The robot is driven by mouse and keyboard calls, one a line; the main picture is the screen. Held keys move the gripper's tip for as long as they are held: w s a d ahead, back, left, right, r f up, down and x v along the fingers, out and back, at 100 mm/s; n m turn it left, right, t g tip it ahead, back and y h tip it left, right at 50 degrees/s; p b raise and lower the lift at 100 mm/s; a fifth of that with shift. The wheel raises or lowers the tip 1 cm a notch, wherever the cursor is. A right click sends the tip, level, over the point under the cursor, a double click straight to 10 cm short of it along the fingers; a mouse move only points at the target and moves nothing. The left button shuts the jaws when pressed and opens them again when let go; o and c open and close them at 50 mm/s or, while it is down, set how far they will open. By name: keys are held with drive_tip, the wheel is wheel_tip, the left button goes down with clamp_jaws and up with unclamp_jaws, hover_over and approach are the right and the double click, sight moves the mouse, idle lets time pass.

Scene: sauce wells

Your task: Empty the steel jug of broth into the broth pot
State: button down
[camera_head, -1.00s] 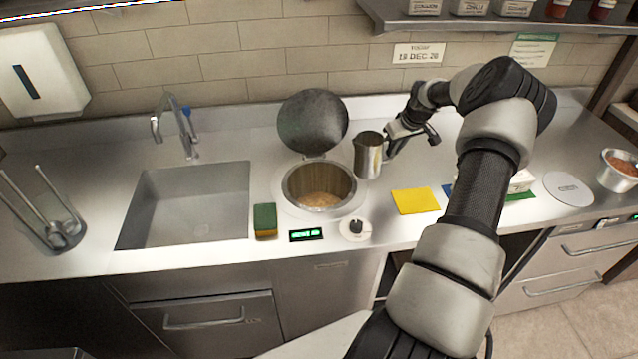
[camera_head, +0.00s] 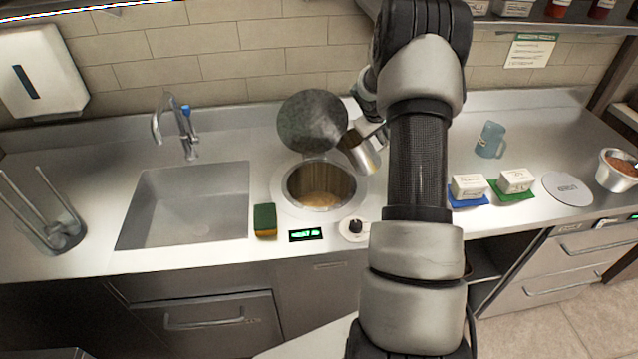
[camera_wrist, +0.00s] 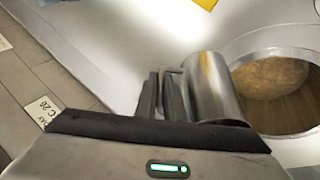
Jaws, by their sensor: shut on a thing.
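The steel jug (camera_head: 359,152) is tilted toward the left, its mouth by the right rim of the broth pot. It also shows in the wrist view (camera_wrist: 213,88). The broth pot (camera_head: 347,189) is a round well sunk in the counter, with tan broth (camera_head: 320,199) low inside; its round lid (camera_head: 312,120) stands open behind it. My gripper (camera_wrist: 172,92) is shut on the jug's handle; in the head view my arm hides most of it. No stream of broth shows, and the jug's inside is hidden.
A green and yellow sponge (camera_head: 265,220), a lit display (camera_head: 306,235) and a knob (camera_head: 355,227) lie in front of the pot. The sink (camera_head: 190,205) is at left. At right are a blue jug (camera_head: 490,140), two white blocks and a steel bowl (camera_head: 619,170).

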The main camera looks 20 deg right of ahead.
sight(360, 138)
drive_tip(key=shift+w+a+r+h, duration=0.15)
drive_tip(key=shift+a+h, duration=0.2)
drive_tip(key=shift+a, duration=0.15)
drive_tip(key=shift+w+a+r+h, duration=0.15)
drive_tip(key=shift+a+h, duration=0.2)
drive_tip(key=shift+a, duration=0.15)
drive_tip(key=shift+a+r+h, duration=0.15)
drive_tip(key=shift+a+h, duration=0.15)
drive_tip(key=shift+h, duration=0.2)
drive_tip(key=shift+a+n+b, duration=0.15)
drive_tip(key=shift+n+b, duration=0.15)
drive_tip(key=shift+b, duration=0.25)
drive_tip(key=shift+w+a+r+h+b, duration=0.1)
drive_tip(key=shift+a+r+h+b, duration=0.1)
drive_tip(key=shift+a+h+b, duration=0.35)
drive_tip(key=shift+w+a+r+h+b, duration=0.1)
drive_tip(key=shift+r+h+b, duration=0.1)
drive_tip(key=shift+h, duration=0.55)
drive_tip(key=shift+a+f+n+h+b, duration=0.35)
drive_tip(key=shift+f+n+h+b, duration=0.05)
drive_tip(key=shift+b, duration=0.05)
drive_tip(key=shift+f, duration=0.1)
